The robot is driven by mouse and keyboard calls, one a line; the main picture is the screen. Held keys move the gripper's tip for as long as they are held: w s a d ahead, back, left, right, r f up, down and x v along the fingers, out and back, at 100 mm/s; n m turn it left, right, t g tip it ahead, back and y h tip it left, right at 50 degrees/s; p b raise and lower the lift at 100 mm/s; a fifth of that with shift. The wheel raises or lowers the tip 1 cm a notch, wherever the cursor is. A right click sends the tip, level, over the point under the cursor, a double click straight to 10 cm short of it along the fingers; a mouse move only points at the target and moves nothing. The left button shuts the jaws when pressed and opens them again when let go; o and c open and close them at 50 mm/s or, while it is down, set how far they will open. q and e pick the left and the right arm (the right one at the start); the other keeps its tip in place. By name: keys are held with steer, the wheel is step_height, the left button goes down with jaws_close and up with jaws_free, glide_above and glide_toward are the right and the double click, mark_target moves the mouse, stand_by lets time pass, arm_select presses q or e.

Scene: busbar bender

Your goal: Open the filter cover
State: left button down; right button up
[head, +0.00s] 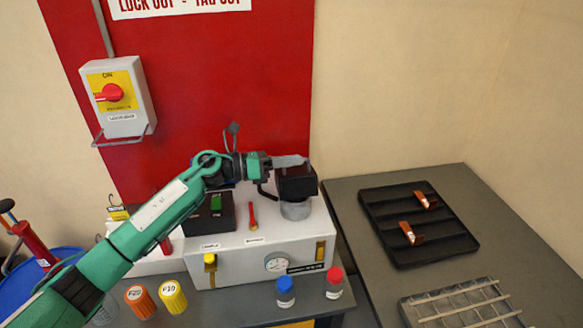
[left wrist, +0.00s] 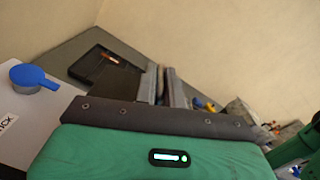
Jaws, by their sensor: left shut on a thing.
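My left gripper (head: 290,162) reaches in from the left over the white machine (head: 235,262). Its grey fingers are at the top of a black block (head: 297,185), which sits above a short grey cylinder (head: 296,210) at the machine's right end. In the left wrist view the two fingers (left wrist: 163,88) are close together with a thin strip between them; I cannot tell what it belongs to. No part is clearly marked as the filter cover; the black block may be it. A blue round cap with a tab (left wrist: 34,77) shows at the left of the wrist view. My right gripper is not in view.
A blue-capped bottle (head: 286,291) and a red-capped bottle (head: 334,282) stand before the machine, with orange (head: 139,300) and yellow (head: 172,296) containers further left. A black tray (head: 385,235) with copper pieces and a wire rack (head: 460,308) lie right. A red-knobbed switch box (head: 118,97) hangs behind.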

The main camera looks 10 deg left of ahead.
arm_select(q)
steer(key=w+n, duration=0.1)
steer(key=n, duration=0.1)
steer(key=w+r, duration=0.1)
steer(key=shift+w+a+n, duration=0.3)
steer(key=shift+a+n, duration=0.1)
steer(key=shift+w+a+n, duration=0.25)
steer(key=shift+w+n, duration=0.45)
steer(key=shift+n, duration=0.1)
